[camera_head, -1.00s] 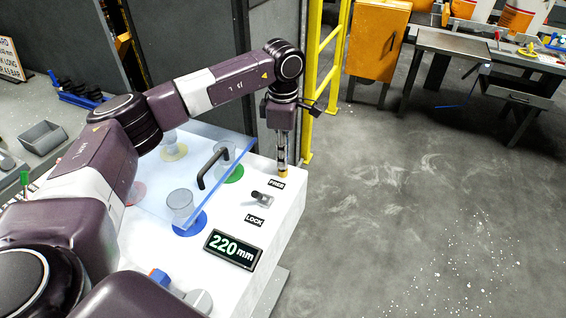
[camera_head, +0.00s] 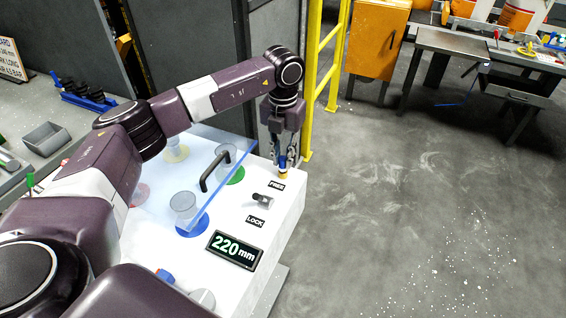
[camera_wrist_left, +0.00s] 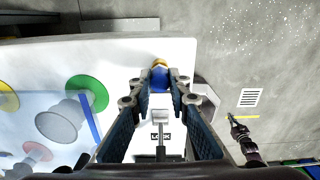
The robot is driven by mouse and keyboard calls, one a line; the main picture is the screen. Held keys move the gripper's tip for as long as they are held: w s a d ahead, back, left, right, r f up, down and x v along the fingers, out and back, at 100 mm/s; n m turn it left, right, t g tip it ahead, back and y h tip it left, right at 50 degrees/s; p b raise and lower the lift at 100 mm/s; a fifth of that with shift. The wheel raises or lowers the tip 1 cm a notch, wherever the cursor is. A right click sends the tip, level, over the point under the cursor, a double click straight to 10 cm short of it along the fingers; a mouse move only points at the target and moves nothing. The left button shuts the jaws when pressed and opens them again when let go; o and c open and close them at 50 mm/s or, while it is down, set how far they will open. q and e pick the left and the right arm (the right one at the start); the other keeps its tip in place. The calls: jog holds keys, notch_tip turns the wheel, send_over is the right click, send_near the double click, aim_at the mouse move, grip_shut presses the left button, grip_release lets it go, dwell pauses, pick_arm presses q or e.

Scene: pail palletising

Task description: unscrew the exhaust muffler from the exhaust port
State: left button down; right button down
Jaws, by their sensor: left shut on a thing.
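The exhaust muffler (camera_head: 283,161) looks like a small blue piece above a brass-coloured port (camera_head: 283,176), at the far right corner of the white cabinet top. The blue piece also shows in the wrist view (camera_wrist_left: 160,78), with the brass part (camera_wrist_left: 160,62) just beyond it. My left gripper (camera_head: 284,158) points down over it, and its fingers are shut on the blue piece from both sides. The fingers hide part of it, and I cannot tell how far it is screwed in.
A clear lid (camera_head: 165,192) with a black handle (camera_head: 214,168) lies left of the gripper, over several cups on coloured rings. A small lever (camera_head: 262,198) sits between the FREE and LOCK labels. A yellow rail (camera_head: 312,80) stands close behind. The floor at the right is open.

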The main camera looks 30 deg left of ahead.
pick_arm(q)
jog(key=n+p, duration=0.1)
jog(key=n, duration=0.3)
jog(key=shift+n, duration=0.3)
jog(key=shift+r, duration=0.15)
jog(key=shift+w+r, duration=0.1)
jog(key=shift+r+p, duration=0.8)
jog(key=shift+r, duration=0.3)
jog(key=shift+r+p, duration=1.25)
jog(key=shift+r, duration=0.75)
